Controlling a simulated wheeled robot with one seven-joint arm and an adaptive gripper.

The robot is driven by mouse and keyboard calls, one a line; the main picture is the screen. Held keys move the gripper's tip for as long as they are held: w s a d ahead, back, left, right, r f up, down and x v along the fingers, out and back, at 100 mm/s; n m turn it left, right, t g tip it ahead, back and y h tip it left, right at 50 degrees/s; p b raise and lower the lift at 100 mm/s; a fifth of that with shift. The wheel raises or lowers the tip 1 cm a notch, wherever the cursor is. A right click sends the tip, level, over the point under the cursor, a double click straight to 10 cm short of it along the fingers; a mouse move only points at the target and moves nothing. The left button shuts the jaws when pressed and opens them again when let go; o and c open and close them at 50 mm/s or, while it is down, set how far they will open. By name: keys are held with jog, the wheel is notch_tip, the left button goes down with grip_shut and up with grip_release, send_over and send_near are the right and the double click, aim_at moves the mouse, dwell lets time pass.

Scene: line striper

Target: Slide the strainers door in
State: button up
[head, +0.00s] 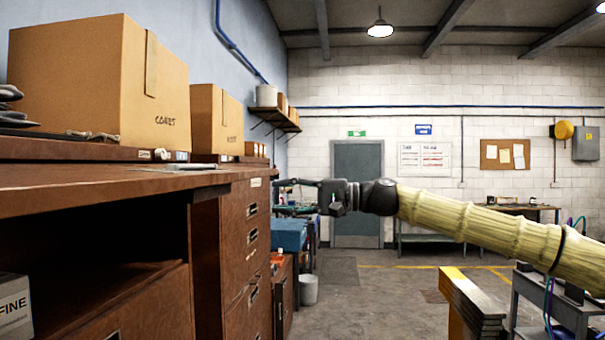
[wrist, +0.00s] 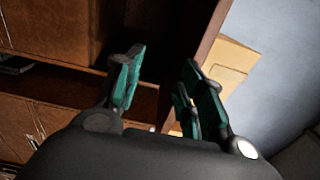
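No label reading "strainers" is legible, so I cannot tell for sure which panel is the strainers door. The brown wooden cabinet (head: 232,250) stands at the left with several dark pulls on its front. A small pale label (head: 255,182) sits near its top right corner. My gripper (head: 279,183) is at that corner, pointing left, with its tips close to the cabinet's edge. In the wrist view my gripper (wrist: 160,85) has its teal-padded fingers apart. A brown panel edge (wrist: 213,30) runs behind the right finger; I cannot tell whether they touch. Nothing is visibly held.
A brown worktop (head: 90,188) reaches toward me at the left, above an open shelf with a box marked FINE (head: 14,305). Cardboard boxes (head: 85,80) stand above. A grey trolley (head: 545,305) is at the lower right. The floor (head: 375,305) between is mostly clear.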

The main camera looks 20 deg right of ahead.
aim_at(260, 174)
jog(key=s+d+r, duration=0.2)
jog(key=d+r, duration=0.1)
jog(key=r, duration=0.2)
jog(key=shift+x, duration=5)
jog(key=shift+w, duration=0.1)
grip_shut()
